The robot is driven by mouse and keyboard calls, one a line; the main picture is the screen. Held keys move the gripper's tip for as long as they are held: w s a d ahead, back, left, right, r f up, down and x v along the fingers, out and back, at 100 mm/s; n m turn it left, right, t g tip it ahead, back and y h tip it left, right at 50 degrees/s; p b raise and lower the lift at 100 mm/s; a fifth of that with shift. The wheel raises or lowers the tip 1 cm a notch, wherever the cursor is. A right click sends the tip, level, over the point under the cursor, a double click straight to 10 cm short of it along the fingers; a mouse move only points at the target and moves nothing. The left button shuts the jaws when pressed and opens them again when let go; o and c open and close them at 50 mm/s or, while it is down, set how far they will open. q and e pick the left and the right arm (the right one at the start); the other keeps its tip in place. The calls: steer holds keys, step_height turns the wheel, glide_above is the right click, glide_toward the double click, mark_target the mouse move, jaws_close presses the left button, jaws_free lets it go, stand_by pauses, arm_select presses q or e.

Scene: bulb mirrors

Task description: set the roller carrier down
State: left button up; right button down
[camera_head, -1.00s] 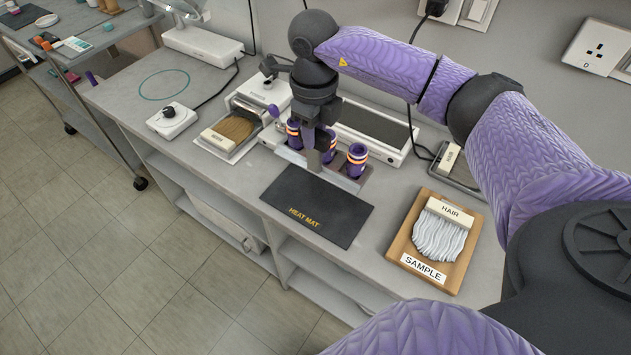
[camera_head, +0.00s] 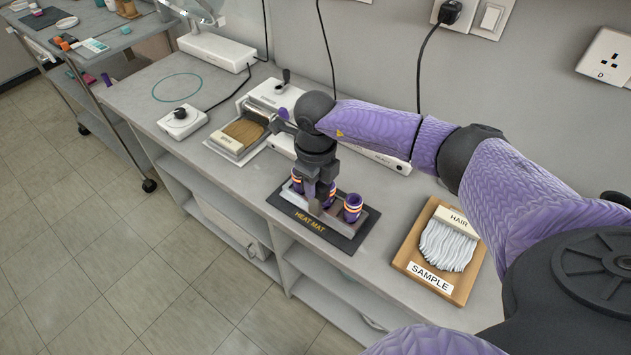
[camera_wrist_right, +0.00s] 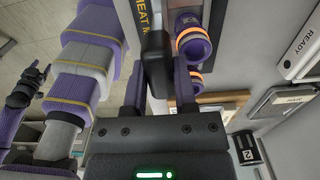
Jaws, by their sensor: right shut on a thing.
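My right gripper (camera_head: 318,195) is shut on the roller carrier (camera_head: 338,220), a grey rack with purple rollers (camera_head: 352,208) banded in orange. The carrier is upright over the black heat mat (camera_head: 346,245), within its outline; I cannot tell whether its base touches the mat. In the right wrist view the fingers (camera_wrist_right: 160,80) close around the carrier's dark handle (camera_wrist_right: 155,50), with rollers (camera_wrist_right: 192,42) beside it. The mat's lettering (camera_wrist_right: 142,10) shows past the handle. What looks like my left gripper (camera_wrist_right: 27,88) is small at the far left there; its jaws are unclear.
A wooden sample board (camera_head: 402,262) with a white hair swatch stands right of the mat. A tray with a brown swatch (camera_head: 243,131) and a white knob box (camera_head: 182,122) are to the left. A green ring (camera_head: 177,87) marks bare counter. The counter's front edge is close to the mat.

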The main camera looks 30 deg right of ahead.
steer(key=shift+c, duration=2)
jaws_free()
step_height(320, 180, up, 12)
steer(key=p, duration=0.2)
steer(key=shift+p, duration=0.4)
steer(key=shift+r, duration=0.1)
